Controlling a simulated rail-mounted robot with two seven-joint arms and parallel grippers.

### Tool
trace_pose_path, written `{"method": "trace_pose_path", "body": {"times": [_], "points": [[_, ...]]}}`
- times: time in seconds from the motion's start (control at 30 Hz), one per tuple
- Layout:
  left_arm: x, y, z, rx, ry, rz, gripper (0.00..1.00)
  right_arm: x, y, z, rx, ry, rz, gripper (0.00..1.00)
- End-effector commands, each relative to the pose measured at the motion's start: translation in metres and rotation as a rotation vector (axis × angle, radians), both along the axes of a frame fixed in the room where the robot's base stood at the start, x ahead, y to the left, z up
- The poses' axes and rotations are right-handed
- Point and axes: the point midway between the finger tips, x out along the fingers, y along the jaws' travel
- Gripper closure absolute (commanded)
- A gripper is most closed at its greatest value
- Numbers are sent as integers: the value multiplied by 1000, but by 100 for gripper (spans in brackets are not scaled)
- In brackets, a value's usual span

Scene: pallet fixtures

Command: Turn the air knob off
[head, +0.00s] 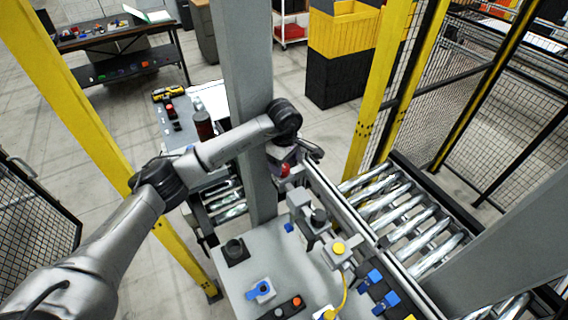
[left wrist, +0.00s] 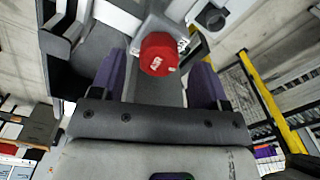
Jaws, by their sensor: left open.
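A red round knob with white markings (left wrist: 158,54) sits on a grey block in the left wrist view. I take it to be the air knob. In the head view the red knob (head: 285,170) shows small, just below my left gripper (head: 304,152), beside the grey post. My left gripper (left wrist: 157,75) is open, with its two purple fingers apart. The knob appears between and a little beyond the fingers in the left wrist view. I see no finger touching it, but depth is hard to judge. My right gripper is not in view.
The thick grey post (head: 247,110) stands right beside my left arm. A grey fixture table (head: 230,275) carries a blue-handled part (head: 262,290) and a button box (head: 288,308). A roller conveyor (head: 405,215) runs at the right. Yellow posts (head: 375,90) and mesh fencing surround the cell.

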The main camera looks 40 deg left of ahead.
Motion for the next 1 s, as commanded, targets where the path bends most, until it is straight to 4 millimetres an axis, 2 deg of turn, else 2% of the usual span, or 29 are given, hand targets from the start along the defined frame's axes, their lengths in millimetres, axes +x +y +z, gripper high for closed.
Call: {"method": "trace_pose_path", "body": {"times": [0.1, 0.3, 0.63, 1.0], "points": [[0, 0, -11, -1, 1, 0, 31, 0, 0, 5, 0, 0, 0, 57], [0, -1, -22, -1, -1, 0, 31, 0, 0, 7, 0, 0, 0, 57], [0, 0, -24, -1, -1, 0, 31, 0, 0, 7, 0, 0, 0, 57], [0, 0, -23, -1, -1, 0, 67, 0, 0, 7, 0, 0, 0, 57]]}}
